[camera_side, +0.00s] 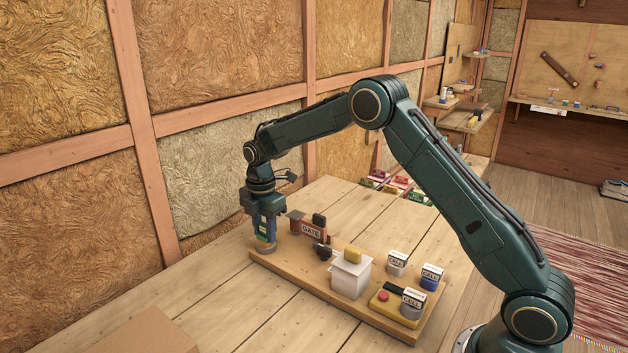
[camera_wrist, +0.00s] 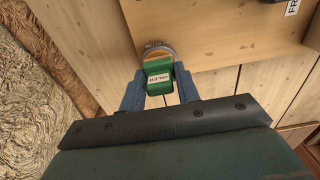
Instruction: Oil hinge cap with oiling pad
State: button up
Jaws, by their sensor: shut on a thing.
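My gripper (camera_side: 264,222) points down over the left end of the wooden board and is shut on a green block (camera_side: 263,229) with a yellow-orange underside, which looks like the oiling pad. In the wrist view my gripper (camera_wrist: 160,88) has a blue finger on each side of the green block (camera_wrist: 158,72), which carries a white label. Right beneath the pad is a round grey cap (camera_side: 267,250), probably the hinge cap; its rim also shows in the wrist view (camera_wrist: 158,45). The pad appears to touch or nearly touch the cap, and hides most of its top.
The board (camera_side: 300,278) also holds a GATE sign (camera_side: 311,231), a dark knob (camera_side: 323,251), a white box (camera_side: 350,278) with a yellow block on top, several CELL cylinders (camera_side: 397,263), and a yellow base with a red button (camera_side: 383,296).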

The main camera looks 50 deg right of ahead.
aim_at(264, 224)
jog(key=shift+r, duration=0.1)
jog(key=shift+r, duration=3.4)
jog(key=s+f+m, duration=0.1)
jog(key=m, duration=0.2)
jog(key=s+a+f+m, duration=0.1)
jog(key=s+m, duration=0.1)
jog(key=s+f+m, duration=0.1)
jog(key=s+m, duration=0.1)
jog(key=m, duration=0.1)
jog(key=shift+a+f+m, duration=0.2)
jog(key=shift+m, duration=0.1)
jog(key=s+m, duration=0.1)
jog(key=s+f+m, duration=0.1)
jog(key=m, duration=0.1)
jog(key=s+m, duration=0.1)
jog(key=m, duration=0.1)
jog(key=shift+s+a+f, duration=0.25)
jog(key=shift+a+f, duration=0.05)
jog(key=shift+f, duration=0.1)
jog(key=s+m, duration=0.1)
jog(key=s+f+m, duration=0.1)
jog(key=m, duration=0.1)
jog(key=s+m, duration=0.1)
jog(key=shift+a+f, duration=0.15)
jog(key=shift+a, duration=0.1)
jog(key=shift+w, duration=0.1)
